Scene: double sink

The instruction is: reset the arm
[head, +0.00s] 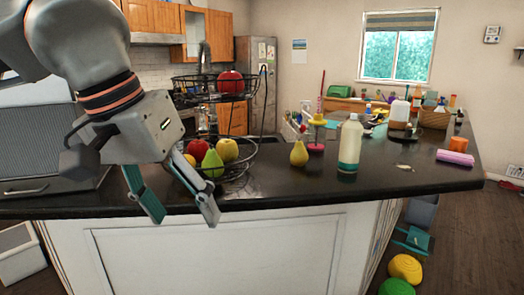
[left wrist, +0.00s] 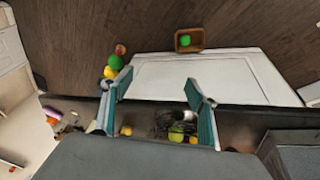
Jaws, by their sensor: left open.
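My left gripper (head: 184,214) hangs from the left in the head view, in front of the dark counter (head: 290,192), with its teal-lined fingers spread apart and nothing between them. It partly covers a wire fruit basket (head: 245,160) holding a green pear (head: 212,163) and other fruit. In the left wrist view the open fingers (left wrist: 156,84) frame the white counter front (left wrist: 200,75), with fruit seen near the right finger. I cannot tell the exact gap between the gripper and the basket. My right gripper is in neither view.
An upper basket tier holds a red apple (head: 230,82). Yellow (head: 405,268) and green (head: 397,287) round things lie on the floor at right.

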